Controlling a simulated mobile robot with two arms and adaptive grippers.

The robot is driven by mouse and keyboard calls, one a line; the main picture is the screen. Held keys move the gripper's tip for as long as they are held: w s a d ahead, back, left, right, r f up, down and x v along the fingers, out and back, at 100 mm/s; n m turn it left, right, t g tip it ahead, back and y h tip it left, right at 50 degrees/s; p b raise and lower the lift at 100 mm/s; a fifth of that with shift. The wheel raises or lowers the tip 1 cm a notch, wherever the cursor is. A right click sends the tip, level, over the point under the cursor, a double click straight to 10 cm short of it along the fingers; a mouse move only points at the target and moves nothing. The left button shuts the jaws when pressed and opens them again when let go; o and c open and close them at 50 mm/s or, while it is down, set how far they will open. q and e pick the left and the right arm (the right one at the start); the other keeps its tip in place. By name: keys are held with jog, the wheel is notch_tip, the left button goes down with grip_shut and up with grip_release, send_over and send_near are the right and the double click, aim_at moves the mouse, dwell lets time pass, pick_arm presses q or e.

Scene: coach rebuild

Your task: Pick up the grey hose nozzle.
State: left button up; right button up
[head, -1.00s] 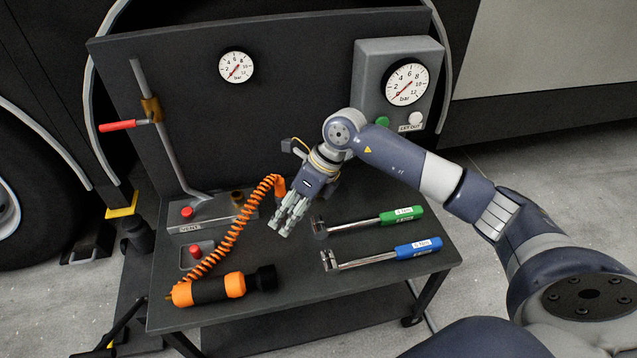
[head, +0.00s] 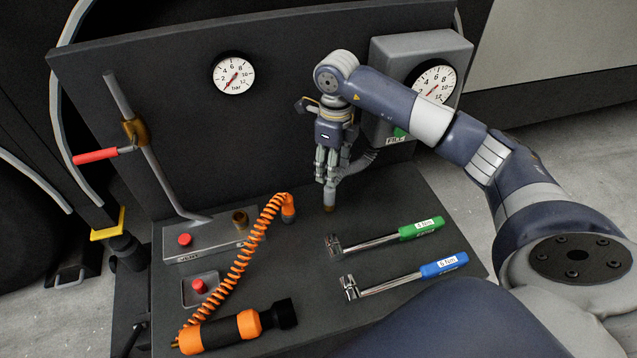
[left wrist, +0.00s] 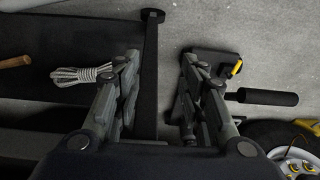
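The grey hose nozzle (head: 329,194) points down with its brownish tip near the bench top, right of the orange coiled hose's end. A grey hose (head: 361,161) runs from it up behind my right gripper toward the gauge box. My right gripper (head: 327,177) is directly above the nozzle, fingers pointing down over its upper part. The fingers overlap it in this view, so I cannot tell whether they grip it. My left gripper (left wrist: 158,85) shows only in the left wrist view, open and empty above the floor.
An orange-black torch (head: 235,328) with an orange coiled hose (head: 243,262) lies front left on the bench. Green-handled (head: 421,228) and blue-handled (head: 443,265) wrenches lie at right. The gauge box (head: 420,50) stands behind my right arm. A rope coil (left wrist: 84,75) shows in the left wrist view.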

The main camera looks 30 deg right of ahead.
aim_at(329, 194)
notch_tip(329, 194, down, 6)
jog(key=shift+w+r+b, duration=0.1)
jog(key=shift+b, duration=0.35)
jog(key=f, duration=0.3)
jog(key=shift+a+f+b, duration=0.25)
jog(key=shift+f+b, duration=0.05)
jog(key=shift+b, duration=0.1)
jog(key=shift+f, duration=0.6)
pick_arm(q)
notch_tip(329, 194, up, 7)
jog(key=shift+s, duration=0.25)
jog(key=shift+a, duration=0.1)
pick_arm(e)
jog(key=shift+c, duration=0.6)
grip_shut()
